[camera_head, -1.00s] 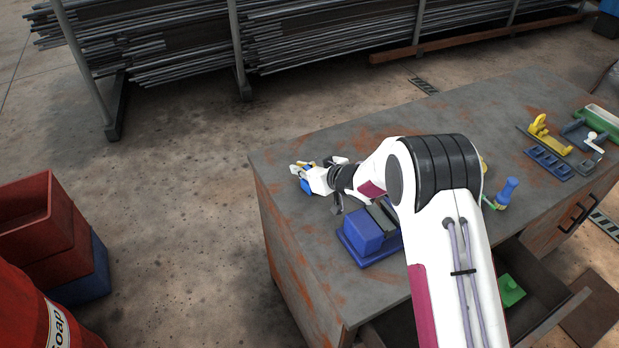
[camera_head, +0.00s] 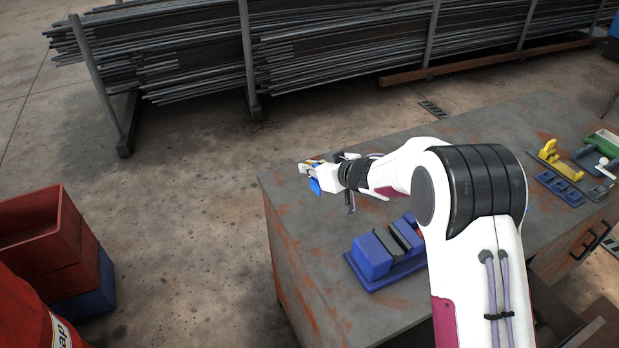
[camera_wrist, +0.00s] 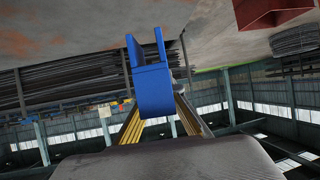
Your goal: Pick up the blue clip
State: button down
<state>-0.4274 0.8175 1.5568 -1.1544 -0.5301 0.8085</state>
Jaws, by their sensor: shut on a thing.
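The blue clip (camera_wrist: 152,90) is held between the fingers of my gripper (camera_wrist: 158,118) in the wrist view, with its two prongs pointing up in the picture. In the head view my gripper (camera_head: 312,173) is at the far left end of the workbench, and a small blue part of the clip (camera_head: 315,186) shows at its fingertips. The gripper is shut on the clip. The clip appears held above the bench top, though its exact height cannot be told.
A blue vise (camera_head: 375,257) sits on the workbench (camera_head: 300,230) below my arm. Yellow, blue and green tools (camera_head: 560,165) lie at the bench's right. Red bins (camera_head: 40,240) stand on the floor at left. A rack of metal bars (camera_head: 330,50) is behind.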

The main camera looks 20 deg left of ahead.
jog(key=shift+r, duration=0.8)
